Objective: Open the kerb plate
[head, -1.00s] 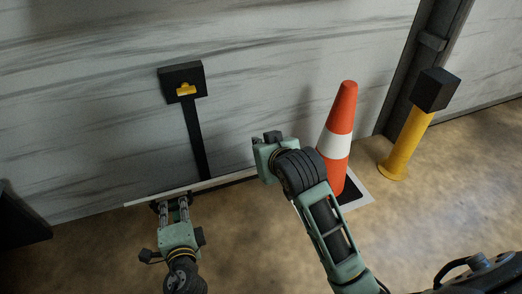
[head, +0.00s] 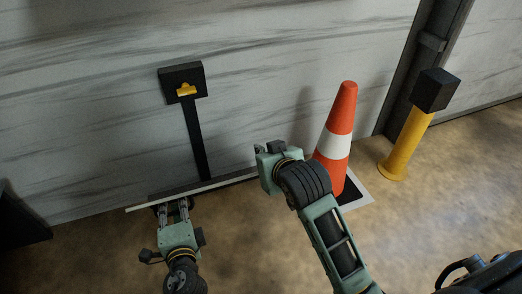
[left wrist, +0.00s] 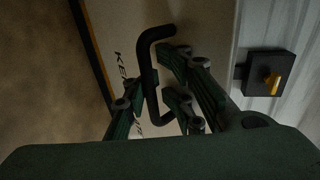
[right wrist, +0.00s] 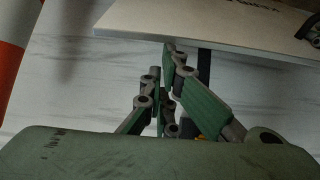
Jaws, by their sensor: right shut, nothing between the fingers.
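The kerb plate is a pale flat panel low at the wall, seen nearly edge-on in the head view (head: 150,203). In the left wrist view its lettered face (left wrist: 118,22) carries a black bar handle (left wrist: 146,65). My left gripper (head: 173,203) is at the plate's left part. Its fingers stand apart on either side of the handle (left wrist: 150,88); I cannot tell whether they touch it. My right gripper (right wrist: 163,80) is shut and empty, close to the plate's edge (right wrist: 190,38).
An orange and white cone (head: 335,143) stands just right of my right arm. A yellow post with a black top (head: 405,143) stands farther right. A black box with a yellow knob (head: 183,82) is on the wall above the plate. The floor in front is open.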

